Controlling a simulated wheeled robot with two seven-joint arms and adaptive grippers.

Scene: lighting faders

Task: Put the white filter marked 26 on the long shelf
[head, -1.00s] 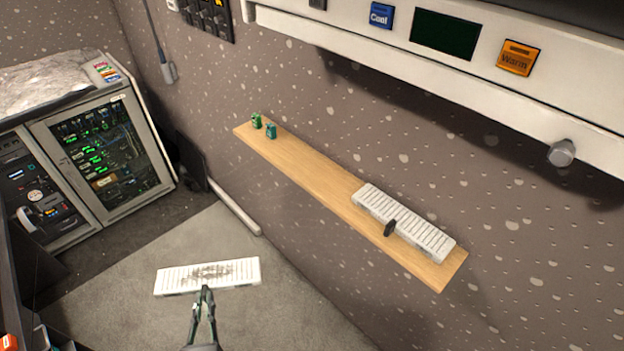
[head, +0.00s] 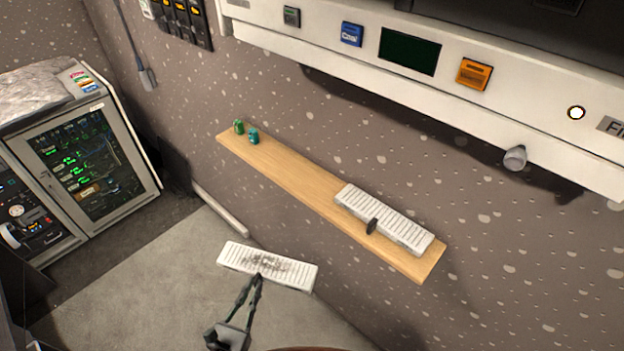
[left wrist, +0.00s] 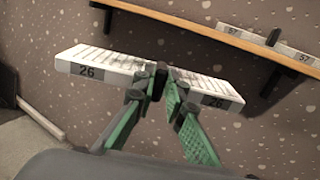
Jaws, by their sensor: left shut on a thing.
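The white filter marked 26 (head: 295,275) is a slatted bar with a dirty grey patch in its middle. My left gripper (head: 258,279) is shut on the tab at the middle of its near long side and holds it in the air, below and left of the shelf. In the left wrist view the filter (left wrist: 95,62) shows 26 on both ends, with the gripper (left wrist: 158,82) between them. The long wooden shelf (head: 290,180) is on the wall; its edge shows in the left wrist view (left wrist: 190,27). My right gripper is not in view.
Another white filter (head: 385,217), marked 57 in the left wrist view (left wrist: 240,35), lies on the shelf's right part, its dark tab facing out. Two small green things (head: 246,132) stand at the left end. The shelf between is clear. A panel (head: 450,95) overhangs above.

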